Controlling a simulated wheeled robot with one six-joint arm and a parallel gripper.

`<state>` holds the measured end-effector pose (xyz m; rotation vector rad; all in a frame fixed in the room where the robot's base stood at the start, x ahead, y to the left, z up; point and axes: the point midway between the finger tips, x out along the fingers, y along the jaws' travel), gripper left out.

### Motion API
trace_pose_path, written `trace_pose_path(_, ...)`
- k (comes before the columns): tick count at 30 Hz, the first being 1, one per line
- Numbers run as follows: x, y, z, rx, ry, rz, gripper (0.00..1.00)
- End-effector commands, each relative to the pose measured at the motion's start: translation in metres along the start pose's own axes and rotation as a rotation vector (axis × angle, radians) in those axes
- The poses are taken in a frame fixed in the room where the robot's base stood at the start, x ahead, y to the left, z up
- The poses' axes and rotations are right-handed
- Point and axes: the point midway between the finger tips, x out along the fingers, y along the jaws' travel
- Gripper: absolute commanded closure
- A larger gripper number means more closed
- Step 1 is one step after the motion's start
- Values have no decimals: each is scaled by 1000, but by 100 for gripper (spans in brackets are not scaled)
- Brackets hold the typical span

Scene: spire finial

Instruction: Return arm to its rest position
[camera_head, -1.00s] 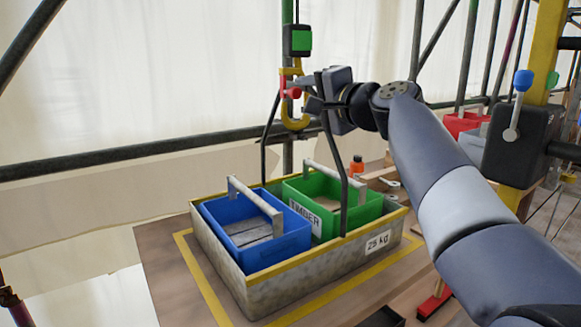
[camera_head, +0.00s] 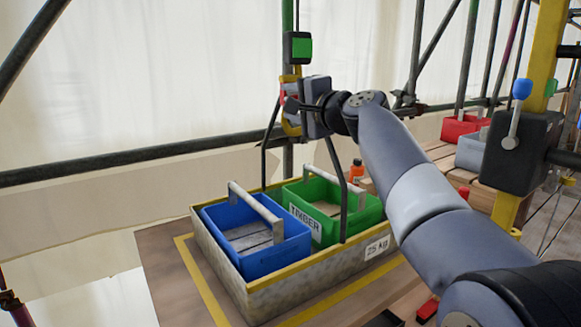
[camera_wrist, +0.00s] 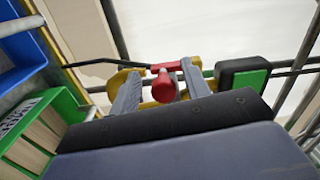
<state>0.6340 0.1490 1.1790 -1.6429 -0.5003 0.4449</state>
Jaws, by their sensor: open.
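My gripper (camera_head: 291,104) is in the upper middle of the head view, at the yellow lifting hook with its red part. In the wrist view, my gripper's two grey fingers (camera_wrist: 160,88) are spread on either side of the red knob (camera_wrist: 163,87) of the hook's latch, and the yellow hook (camera_wrist: 117,79) shows behind them. The fingers are open. I cannot tell whether they touch the red part. My arm (camera_head: 400,175) reaches in from the lower right, over the right end of the crate. Part of the hook is hidden by my gripper in the head view.
A grey crate (camera_head: 222,270) with a yellow rim stands below, holding a blue tote (camera_head: 275,262) and a green tote (camera_head: 368,215). Its dark bail (camera_head: 338,170) rises towards the hook. A green-faced box (camera_head: 299,47) hangs above. A lever box (camera_head: 517,148) stands right.

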Motion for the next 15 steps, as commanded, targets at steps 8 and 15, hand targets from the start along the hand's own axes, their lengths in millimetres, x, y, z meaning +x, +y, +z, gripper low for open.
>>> trace_pose_path(8, -1, -13, 12, 321, -1, 0, 55)
trace_pose_path(15, -1, -20, 19, 564, -1, -1, 55)
